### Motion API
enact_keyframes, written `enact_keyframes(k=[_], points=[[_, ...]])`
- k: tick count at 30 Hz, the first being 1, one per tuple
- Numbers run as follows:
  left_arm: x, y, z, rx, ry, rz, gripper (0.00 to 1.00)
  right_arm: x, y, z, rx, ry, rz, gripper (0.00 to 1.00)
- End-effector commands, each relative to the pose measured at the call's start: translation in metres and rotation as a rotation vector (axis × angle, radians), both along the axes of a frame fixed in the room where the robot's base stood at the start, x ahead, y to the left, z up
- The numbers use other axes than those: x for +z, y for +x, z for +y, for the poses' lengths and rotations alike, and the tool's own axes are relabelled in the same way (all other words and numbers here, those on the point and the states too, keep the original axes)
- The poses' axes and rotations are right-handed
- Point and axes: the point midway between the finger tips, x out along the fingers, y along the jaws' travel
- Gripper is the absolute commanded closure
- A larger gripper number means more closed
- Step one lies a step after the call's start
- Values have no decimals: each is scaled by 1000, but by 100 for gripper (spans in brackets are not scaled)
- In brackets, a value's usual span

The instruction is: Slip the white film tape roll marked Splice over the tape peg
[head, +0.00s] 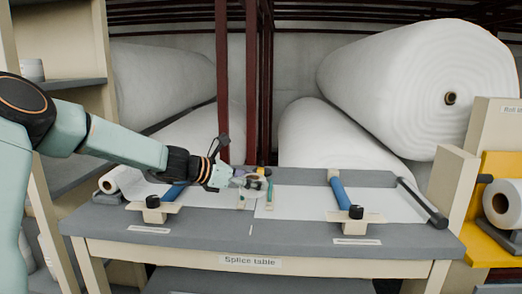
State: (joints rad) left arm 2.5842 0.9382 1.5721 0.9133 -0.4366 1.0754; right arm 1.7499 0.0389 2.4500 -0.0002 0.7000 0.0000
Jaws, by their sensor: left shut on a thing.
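My left gripper (236,182) reaches in from the left over the middle of the splice table (150,237). It is shut on a small pale roll (251,182), which I take for the white film tape roll. The roll is above the table top, and its Splice marking is too small to read. The gripper partly hides this spot. My right gripper is not in view.
White sheets lie on the table, with blue bars (340,193) at left and right on wooden blocks. A small white roll (115,180) lies at the left end, and a black-ended bar (422,203) at the right. Large wadding rolls (420,80) and dark red posts stand behind.

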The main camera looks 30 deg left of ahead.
Motion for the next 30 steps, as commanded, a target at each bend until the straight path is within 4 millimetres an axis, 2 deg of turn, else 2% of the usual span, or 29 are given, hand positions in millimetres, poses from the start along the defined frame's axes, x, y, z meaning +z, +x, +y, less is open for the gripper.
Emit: enact_keyframes(k=[1, 6, 11, 15, 30], points=[[15, 9, 20, 68, 2, -6, 70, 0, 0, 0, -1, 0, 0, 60], [48, 25, 73, 280, 2, -4, 70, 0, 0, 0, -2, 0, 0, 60], [66, 32, 107, 433, 3, 1, 70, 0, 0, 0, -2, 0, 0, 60], [72, 33, 119, 502, 1, 5, 70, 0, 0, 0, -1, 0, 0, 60], [75, 34, 128, 577, -2, 6, 70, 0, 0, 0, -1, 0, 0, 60]])
